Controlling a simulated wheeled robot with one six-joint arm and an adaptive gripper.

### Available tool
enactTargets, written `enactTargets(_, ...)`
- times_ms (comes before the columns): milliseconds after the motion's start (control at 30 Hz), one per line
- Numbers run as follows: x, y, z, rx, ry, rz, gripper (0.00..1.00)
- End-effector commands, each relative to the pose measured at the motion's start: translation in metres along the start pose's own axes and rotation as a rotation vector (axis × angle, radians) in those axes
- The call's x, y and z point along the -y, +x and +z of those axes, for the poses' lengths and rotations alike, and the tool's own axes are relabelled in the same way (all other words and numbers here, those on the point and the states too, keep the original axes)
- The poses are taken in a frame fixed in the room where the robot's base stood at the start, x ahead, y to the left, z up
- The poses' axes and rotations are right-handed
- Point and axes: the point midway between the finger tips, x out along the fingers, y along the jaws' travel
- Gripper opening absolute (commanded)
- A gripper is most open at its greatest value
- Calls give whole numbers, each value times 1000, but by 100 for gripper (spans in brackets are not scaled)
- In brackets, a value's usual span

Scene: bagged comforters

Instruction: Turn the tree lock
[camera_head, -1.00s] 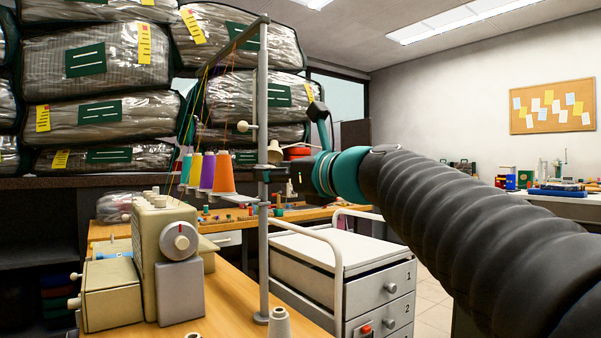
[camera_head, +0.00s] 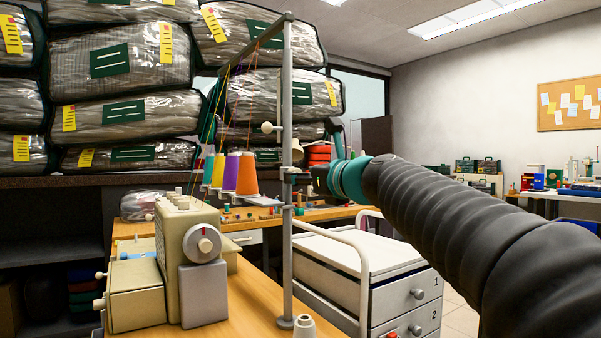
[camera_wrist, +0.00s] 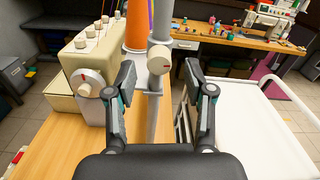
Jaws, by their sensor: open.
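The thread tree is a grey upright pole (camera_head: 287,250) rising from the wooden table beside the sewing machine. My gripper (camera_wrist: 160,72) is open, one finger on each side of the knob in that picture. I cannot tell whether either finger touches it. In the head view, my gripper (camera_head: 308,181) is beside the pole, around the height of the thread cones, small and partly hidden. Other cream knobs (camera_head: 267,127) show higher up the pole.
The cream sewing machine (camera_head: 190,245) stands left of the pole. An orange thread cone (camera_wrist: 137,28) is close to my left finger. A white drawer cart (camera_head: 350,255) with a raised rail is to the right.

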Motion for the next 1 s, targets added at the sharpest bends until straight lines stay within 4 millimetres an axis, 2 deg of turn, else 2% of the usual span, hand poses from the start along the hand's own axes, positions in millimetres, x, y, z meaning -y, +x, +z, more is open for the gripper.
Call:
enactTargets(100, -1, 17, 0, -1, 1, 3, 53)
enactTargets(233, 0, 27, 1, 0, 0, 1, 53)
enactTargets(600, 0, 32, 0, 0, 0, 1, 53)
enactTargets(667, 0, 32, 0, 0, 0, 1, 41)
enactTargets(800, 0, 32, 0, 0, 0, 0, 6)
enactTargets(833, 0, 32, 0, 0, 0, 0, 0)
enactTargets(1000, 0, 32, 0, 0, -3, 0, 0)
